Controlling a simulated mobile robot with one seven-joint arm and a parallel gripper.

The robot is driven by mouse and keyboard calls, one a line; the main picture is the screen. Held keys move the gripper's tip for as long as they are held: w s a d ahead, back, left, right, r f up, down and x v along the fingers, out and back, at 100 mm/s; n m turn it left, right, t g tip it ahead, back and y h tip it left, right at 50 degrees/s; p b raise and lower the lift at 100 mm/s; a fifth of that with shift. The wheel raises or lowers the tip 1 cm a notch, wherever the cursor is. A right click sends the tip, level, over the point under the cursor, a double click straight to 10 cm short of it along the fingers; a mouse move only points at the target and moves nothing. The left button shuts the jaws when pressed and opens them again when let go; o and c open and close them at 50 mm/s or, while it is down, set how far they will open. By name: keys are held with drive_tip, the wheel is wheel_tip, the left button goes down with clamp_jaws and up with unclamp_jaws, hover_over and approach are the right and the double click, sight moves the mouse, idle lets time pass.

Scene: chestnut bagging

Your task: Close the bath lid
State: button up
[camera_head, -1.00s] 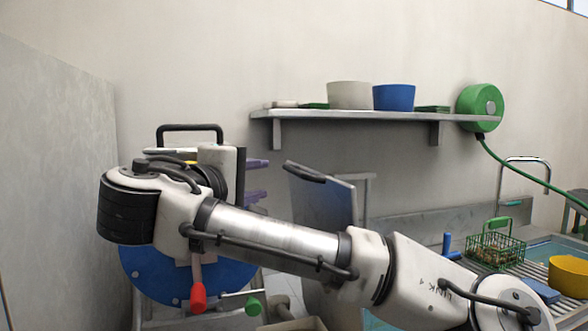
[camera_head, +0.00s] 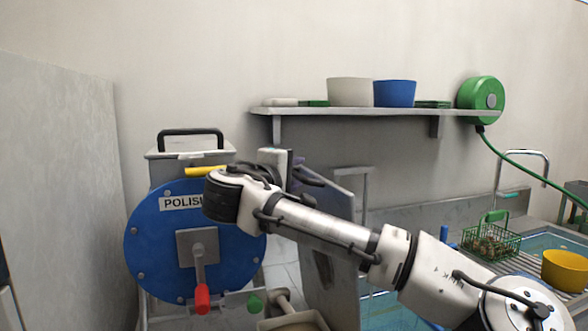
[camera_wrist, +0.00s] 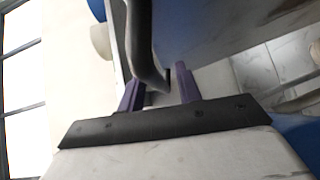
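The bath lid (camera_head: 335,215) is a grey panel standing open, steeply tilted, right of the blue polisher drum. Its black handle (camera_head: 310,180) is at its upper left edge. Bluish water of the bath (camera_head: 378,308) shows low behind my arm. My gripper (camera_head: 298,172), with purple fingers, is at the handle, partly hidden by my wrist. In the wrist view, the fingers of my gripper (camera_wrist: 158,78) are apart, with the lower end of the black handle (camera_wrist: 147,55) between them. The lid (camera_wrist: 215,30) fills the upper right there. I cannot tell whether the fingers touch the handle.
The blue polisher drum (camera_head: 160,250) with a red-knobbed crank (camera_head: 202,297) stands close to my wrist. A wall shelf (camera_head: 350,111) holds bowls. A green basket (camera_head: 490,240) and a yellow bowl (camera_head: 566,270) stand at the right.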

clamp_jaws()
idle(0.3)
